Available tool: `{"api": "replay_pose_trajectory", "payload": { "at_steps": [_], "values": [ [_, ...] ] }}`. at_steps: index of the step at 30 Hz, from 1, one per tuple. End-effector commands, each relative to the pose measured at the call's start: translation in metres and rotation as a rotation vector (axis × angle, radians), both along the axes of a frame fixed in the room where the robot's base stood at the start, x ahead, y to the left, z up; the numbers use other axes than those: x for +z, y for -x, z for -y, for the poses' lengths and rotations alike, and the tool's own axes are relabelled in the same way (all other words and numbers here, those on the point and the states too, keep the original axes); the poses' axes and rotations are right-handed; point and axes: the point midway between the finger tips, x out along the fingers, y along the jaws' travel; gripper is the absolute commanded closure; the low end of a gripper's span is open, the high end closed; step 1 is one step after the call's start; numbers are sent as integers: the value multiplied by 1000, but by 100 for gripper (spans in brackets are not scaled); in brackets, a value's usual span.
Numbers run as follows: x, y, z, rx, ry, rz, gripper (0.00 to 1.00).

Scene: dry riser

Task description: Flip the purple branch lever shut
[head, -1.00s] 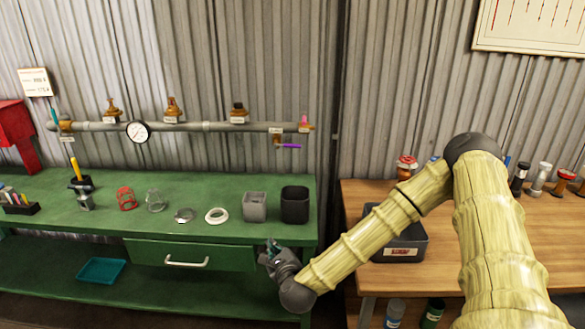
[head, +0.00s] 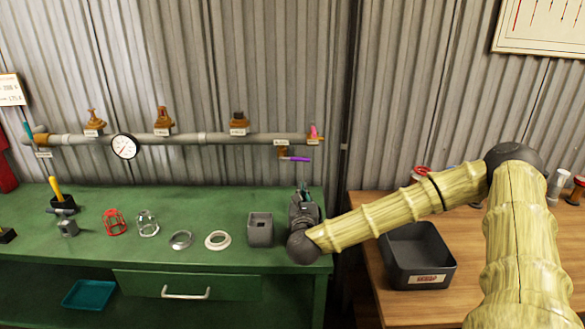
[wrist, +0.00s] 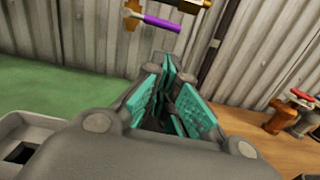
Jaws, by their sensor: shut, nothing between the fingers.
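The purple branch lever (head: 295,159) sticks out to the right, roughly level, from a brass branch valve under the right end of the grey pipe (head: 210,139). In the wrist view the purple lever (wrist: 162,23) shows above and beyond the fingertips, with a brass fitting at its left end. My gripper (head: 303,192) is below the lever, near the right end of the green bench, apart from the lever. Its teal finger pads (wrist: 170,95) point up toward the pipe, and it is shut and empty.
A grey open bin (head: 260,230) stands on the green bench left of my gripper. Other valves (head: 163,121) and a gauge (head: 124,146) sit along the pipe. A dark tray (head: 416,262) is on the wooden table at right. Corrugated wall stands close behind the pipe.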

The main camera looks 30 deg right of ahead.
Motion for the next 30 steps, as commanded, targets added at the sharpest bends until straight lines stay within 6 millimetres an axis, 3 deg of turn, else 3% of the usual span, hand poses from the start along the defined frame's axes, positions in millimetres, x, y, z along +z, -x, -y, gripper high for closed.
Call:
{"api": "replay_pose_trajectory", "payload": {
  "at_steps": [8,21,30],
  "values": [
    [4,-12,14,-8,-1,4,100],
    [6,-67,48,-8,0,2,100],
    [6,-83,56,-5,-1,3,100]
  ]
}}
